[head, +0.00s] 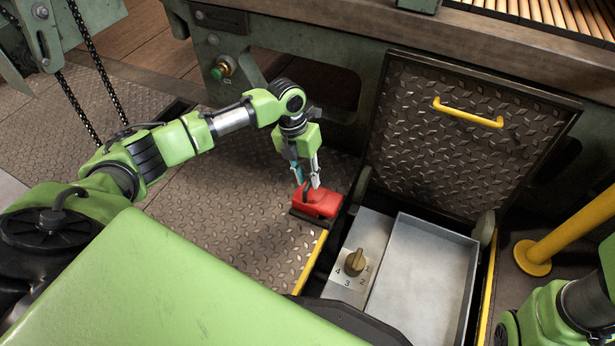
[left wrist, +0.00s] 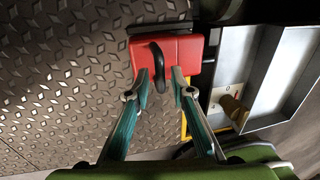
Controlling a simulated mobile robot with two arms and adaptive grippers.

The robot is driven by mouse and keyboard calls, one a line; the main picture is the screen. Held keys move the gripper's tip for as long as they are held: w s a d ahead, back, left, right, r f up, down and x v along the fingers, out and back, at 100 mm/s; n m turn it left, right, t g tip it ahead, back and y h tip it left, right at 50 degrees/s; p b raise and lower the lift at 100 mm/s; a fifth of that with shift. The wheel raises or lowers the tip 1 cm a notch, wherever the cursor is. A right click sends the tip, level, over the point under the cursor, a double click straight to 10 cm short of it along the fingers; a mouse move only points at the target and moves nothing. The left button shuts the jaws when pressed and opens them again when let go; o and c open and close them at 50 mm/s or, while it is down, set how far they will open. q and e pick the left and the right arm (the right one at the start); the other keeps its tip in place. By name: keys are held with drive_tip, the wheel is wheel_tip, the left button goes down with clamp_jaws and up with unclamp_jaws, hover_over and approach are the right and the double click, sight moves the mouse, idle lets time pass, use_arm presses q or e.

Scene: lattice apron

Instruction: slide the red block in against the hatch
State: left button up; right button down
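The red block (head: 322,204) with a black curved handle sits on a dark base at the edge of the diamond-plate floor. It is beside the lower left corner of the raised hatch (head: 440,140); I cannot tell whether they touch. The hatch stands open with a yellow handle (head: 468,112). My left gripper (head: 307,184) points down at the block. In the left wrist view the red block (left wrist: 190,52) lies just beyond the fingertips (left wrist: 161,72). The fingers are apart, with the black handle (left wrist: 158,68) between them. My right gripper is out of view.
Right of the block is an open recess with a grey tray (head: 418,275) and a knob (head: 355,262) on a numbered plate. A yellow post (head: 570,230) stands at the right. A green machine frame (head: 290,60) runs behind. The floor plate left of the block is clear.

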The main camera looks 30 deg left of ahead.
sight(321, 198)
use_arm(q)
clamp_jaws()
drive_tip(key=d+p, duration=0.3)
drive_tip(key=shift+d+r, duration=0.25)
drive_tip(key=shift+w+d+f, duration=0.1)
drive_tip(key=shift+d, duration=0.2)
drive_tip(key=shift+f, duration=0.1)
drive_tip(key=shift+o, duration=1.8)
unclamp_jaws()
drive_tip(key=shift+d, duration=0.1)
